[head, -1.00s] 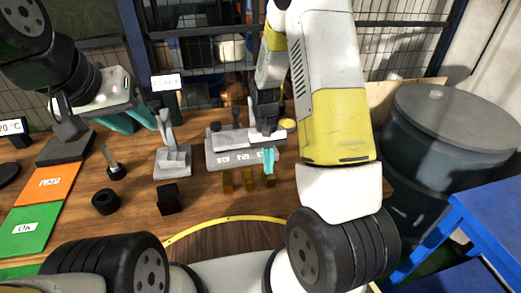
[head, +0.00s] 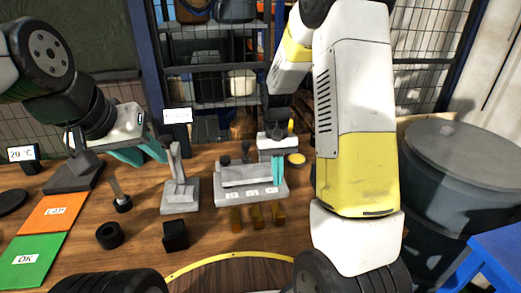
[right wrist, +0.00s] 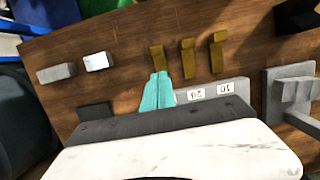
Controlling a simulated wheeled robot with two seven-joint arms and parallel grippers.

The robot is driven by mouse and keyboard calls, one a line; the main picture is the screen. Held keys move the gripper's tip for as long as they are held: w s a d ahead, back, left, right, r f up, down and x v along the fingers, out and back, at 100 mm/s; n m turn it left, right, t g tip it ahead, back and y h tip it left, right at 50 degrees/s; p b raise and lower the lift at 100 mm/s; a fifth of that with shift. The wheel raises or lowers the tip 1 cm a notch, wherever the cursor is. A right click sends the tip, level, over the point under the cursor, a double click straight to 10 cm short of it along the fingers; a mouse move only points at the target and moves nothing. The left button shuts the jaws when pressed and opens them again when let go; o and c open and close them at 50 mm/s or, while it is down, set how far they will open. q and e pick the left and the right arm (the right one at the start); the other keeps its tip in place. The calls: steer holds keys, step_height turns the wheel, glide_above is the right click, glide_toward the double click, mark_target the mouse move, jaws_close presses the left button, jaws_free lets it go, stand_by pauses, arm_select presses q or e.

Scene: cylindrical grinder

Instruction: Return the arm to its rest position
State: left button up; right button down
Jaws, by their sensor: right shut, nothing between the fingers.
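My right arm reaches over the bench from the right in the head view. Its gripper (head: 277,171) is shut and empty, with the teal fingertips together in front of the right end of a grey labelled block rack (head: 232,192). In the right wrist view the shut fingertips (right wrist: 157,92) point toward several brass pieces (right wrist: 188,58), apart from them; the rack (right wrist: 225,90) is partly hidden behind the gripper body. My left gripper (head: 140,153) hangs over the left of the bench, its teal fingers apart and nothing visible between them.
A grey stand (head: 180,194), black cube (head: 175,236), black ring (head: 110,236) and small pin holder (head: 121,202) stand on the wooden bench. Orange (head: 45,217) and green (head: 35,258) mats lie left. A grey drum (head: 470,180) and blue table (head: 500,255) stand right.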

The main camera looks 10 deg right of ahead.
steer(key=s+r+t+y, duration=0.1)
steer(key=s+r+t, duration=0.3)
steer(key=s+r, duration=0.4)
steer(key=s+r+t+y, duration=0.1)
steer(key=s+r+t, duration=0.3)
steer(key=r, duration=0.9)
steer(key=s, duration=0.3)
steer(key=shift+s+a+r+t, duration=0.35)
steer(key=shift+a+r+t, duration=0.05)
